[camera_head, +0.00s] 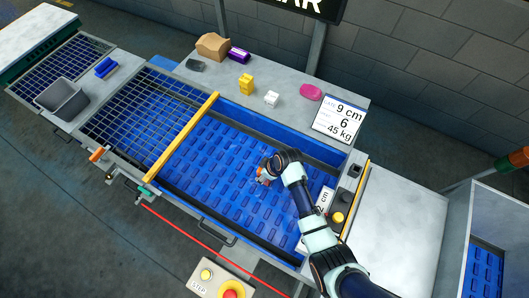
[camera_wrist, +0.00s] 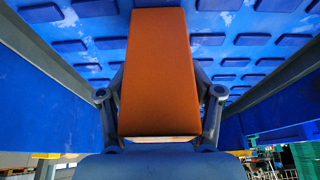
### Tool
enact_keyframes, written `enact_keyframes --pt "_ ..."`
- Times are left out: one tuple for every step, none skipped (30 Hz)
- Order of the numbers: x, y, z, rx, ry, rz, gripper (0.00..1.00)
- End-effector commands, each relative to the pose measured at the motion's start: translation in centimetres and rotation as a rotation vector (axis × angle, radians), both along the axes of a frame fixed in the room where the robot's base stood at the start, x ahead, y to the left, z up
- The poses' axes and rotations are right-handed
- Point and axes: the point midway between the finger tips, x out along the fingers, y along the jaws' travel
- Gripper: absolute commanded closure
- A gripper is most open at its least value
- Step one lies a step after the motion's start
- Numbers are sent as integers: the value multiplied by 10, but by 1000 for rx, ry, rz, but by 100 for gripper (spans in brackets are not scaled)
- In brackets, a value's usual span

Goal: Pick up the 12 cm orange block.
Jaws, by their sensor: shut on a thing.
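The orange block (camera_wrist: 158,75) fills the middle of the wrist view, upright and long, between the two fingers of my gripper (camera_wrist: 160,110). My gripper is shut on it. In the head view a small part of the orange block (camera_head: 263,178) shows at the tip of my gripper (camera_head: 266,171), over the blue ridged belt. My arm hides some of the belt to the right. I cannot tell from these views how far the block is above the belt.
The blue belt (camera_head: 215,160) lies in a walled bed, with a yellow bar (camera_head: 182,136) across it on the left. The belt left of my gripper is clear.

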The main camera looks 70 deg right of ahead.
Motion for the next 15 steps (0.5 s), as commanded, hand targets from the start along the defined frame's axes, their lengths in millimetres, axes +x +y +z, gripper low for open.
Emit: enact_keyframes --pt "0 0 2 -1 -1 0 82" --pt "0 0 3 -1 -1 0 82" --pt "0 0 6 -1 -1 0 82" --pt "0 -1 8 -1 -2 0 82" --pt "1 -1 12 -2 -2 -1 82" --pt "1 -1 18 -2 -2 -1 82" --pt "1 -1 23 -2 -3 -1 82" --pt "1 -1 30 -4 -2 0 82" --pt "1 -1 39 -4 -3 1 82" --pt "1 -1 47 -4 -3 1 82" --pt "1 -1 57 -5 -4 0 82" --pt "1 -1 70 -6 -5 0 82" --pt "1 -2 81 -6 -5 0 82" --pt "1 -1 92 -6 -5 1 82" --pt "1 -2 106 -7 -5 0 82"
